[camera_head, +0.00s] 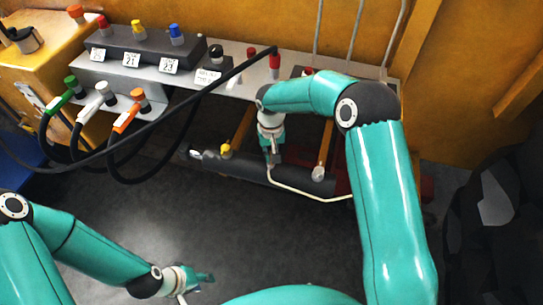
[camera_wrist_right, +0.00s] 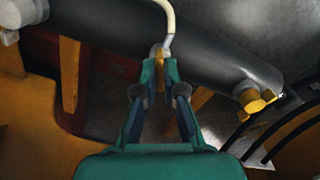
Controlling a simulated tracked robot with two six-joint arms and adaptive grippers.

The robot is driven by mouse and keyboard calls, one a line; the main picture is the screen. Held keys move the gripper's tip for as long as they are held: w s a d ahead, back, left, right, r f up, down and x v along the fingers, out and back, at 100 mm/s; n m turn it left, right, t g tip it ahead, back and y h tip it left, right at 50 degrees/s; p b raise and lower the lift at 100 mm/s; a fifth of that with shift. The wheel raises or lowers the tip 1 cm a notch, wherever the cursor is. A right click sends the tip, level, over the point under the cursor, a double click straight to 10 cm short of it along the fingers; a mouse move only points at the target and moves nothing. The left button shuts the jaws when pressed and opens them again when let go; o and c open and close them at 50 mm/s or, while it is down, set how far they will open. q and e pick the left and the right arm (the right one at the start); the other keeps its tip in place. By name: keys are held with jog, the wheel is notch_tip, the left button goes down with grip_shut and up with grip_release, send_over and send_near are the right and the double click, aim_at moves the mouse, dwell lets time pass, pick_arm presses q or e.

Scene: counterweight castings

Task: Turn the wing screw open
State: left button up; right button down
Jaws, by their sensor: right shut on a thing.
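A dark horizontal cylinder (camera_head: 240,172) lies below the grey shelf; it also runs across the right wrist view (camera_wrist_right: 215,58). My right gripper (camera_head: 273,157) reaches down to its middle. In the right wrist view my right gripper (camera_wrist_right: 160,62) is shut on a small orange-yellow piece (camera_wrist_right: 160,68), which looks like the wing screw; the fingers hide most of it. A pale bent tube (camera_wrist_right: 168,22) ends at the fingertips. A yellow fitting (camera_wrist_right: 254,101) sits apart at the cylinder's end. My left gripper (camera_head: 200,286) is open and empty, low over the floor.
The grey shelf (camera_head: 235,85) carries a dark block with red, yellow and blue caps (camera_head: 140,45). Green, white and orange plugs (camera_head: 126,117) hang on black cables (camera_head: 120,160) at the left. An orange wall (camera_head: 290,30) stands behind. The floor (camera_head: 270,235) in front is clear.

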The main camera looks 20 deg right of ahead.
jog(key=n+b, duration=0.1)
jog(key=n, duration=0.4)
jog(key=shift+n, duration=0.3)
jog(key=n, duration=0.3)
jog(key=shift+n, duration=1.9)
jog(key=c, duration=1.3)
grip_release()
